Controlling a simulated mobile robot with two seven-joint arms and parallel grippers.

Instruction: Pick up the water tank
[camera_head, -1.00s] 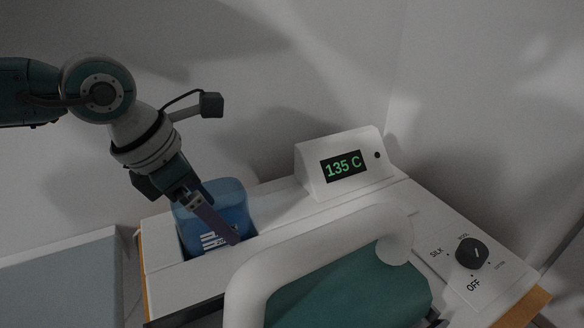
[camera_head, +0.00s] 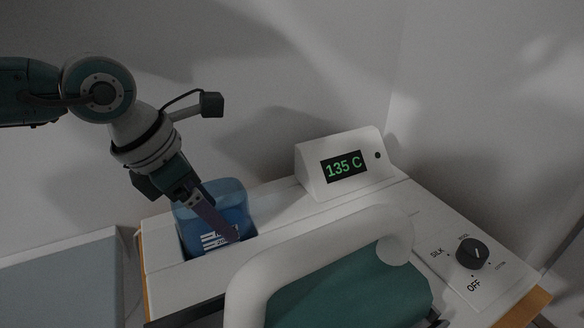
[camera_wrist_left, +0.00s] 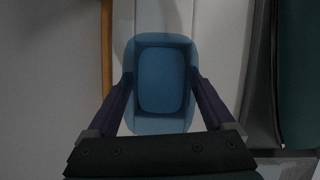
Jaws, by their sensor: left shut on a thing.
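The blue water tank (camera_head: 226,196) stands upright in a slot at the left end of the white ironing station. It has white markings on its front. My left gripper (camera_head: 213,218) reaches down over it from the upper left. In the left wrist view the tank (camera_wrist_left: 162,80) lies between the two dark fingers of my left gripper (camera_wrist_left: 162,90), one on each side, and they are shut on it. The tank's lower part is hidden in the slot. My right gripper is not in view.
The white station (camera_head: 290,206) carries a display box (camera_head: 332,178) reading 135 C and a dark dial (camera_head: 471,253) at the right. A large white handle (camera_head: 300,245) over a teal body (camera_head: 350,297) stands in front. A wall rises close behind.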

